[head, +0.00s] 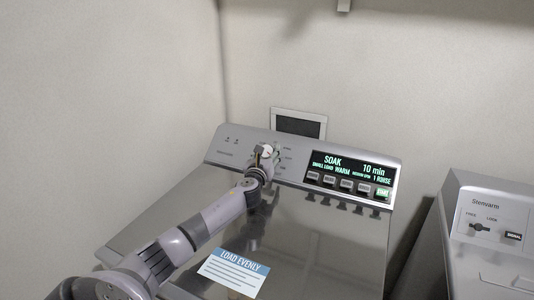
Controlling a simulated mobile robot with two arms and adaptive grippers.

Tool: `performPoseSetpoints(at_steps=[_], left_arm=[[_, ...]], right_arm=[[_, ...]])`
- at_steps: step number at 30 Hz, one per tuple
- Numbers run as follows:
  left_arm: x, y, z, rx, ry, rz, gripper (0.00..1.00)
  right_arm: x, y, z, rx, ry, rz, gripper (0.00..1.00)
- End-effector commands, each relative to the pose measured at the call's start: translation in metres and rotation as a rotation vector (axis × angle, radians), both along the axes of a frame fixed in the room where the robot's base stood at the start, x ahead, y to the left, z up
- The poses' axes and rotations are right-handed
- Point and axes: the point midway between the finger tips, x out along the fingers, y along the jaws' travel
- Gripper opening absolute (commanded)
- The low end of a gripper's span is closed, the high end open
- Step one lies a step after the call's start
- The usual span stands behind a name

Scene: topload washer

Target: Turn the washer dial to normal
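The washer (330,241) is a grey top-loader with its lid shut and a control panel along its back. Its dial (267,150) is a small pale knob left of the display, partly hidden by my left gripper. The display (350,174) reads SOAK, 10 min, SMALL LOAD, WARM, 1 RINSE. My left gripper (264,156) is at the dial, with its fingers beside or on the knob. The fingers are too small to tell whether they are shut on it. My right gripper is not in view.
Several buttons (345,186) sit below the display. A "LOAD EVENLY" label (233,272) lies on the lid. A second machine (490,240) stands at the right, across a narrow gap. Walls close in behind and at the left.

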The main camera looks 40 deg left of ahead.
Motion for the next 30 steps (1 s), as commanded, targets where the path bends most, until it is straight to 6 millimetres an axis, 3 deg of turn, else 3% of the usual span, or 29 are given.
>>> performPoseSetpoints(at_steps=[14,30], left_arm=[[0.000,0.000,0.000,0.000,0.000,0.000,0.16],[0.001,-0.002,0.002,-0.112,-0.035,0.137,0.16]], right_arm=[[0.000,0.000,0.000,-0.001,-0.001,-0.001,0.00],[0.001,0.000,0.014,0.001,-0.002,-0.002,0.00]])
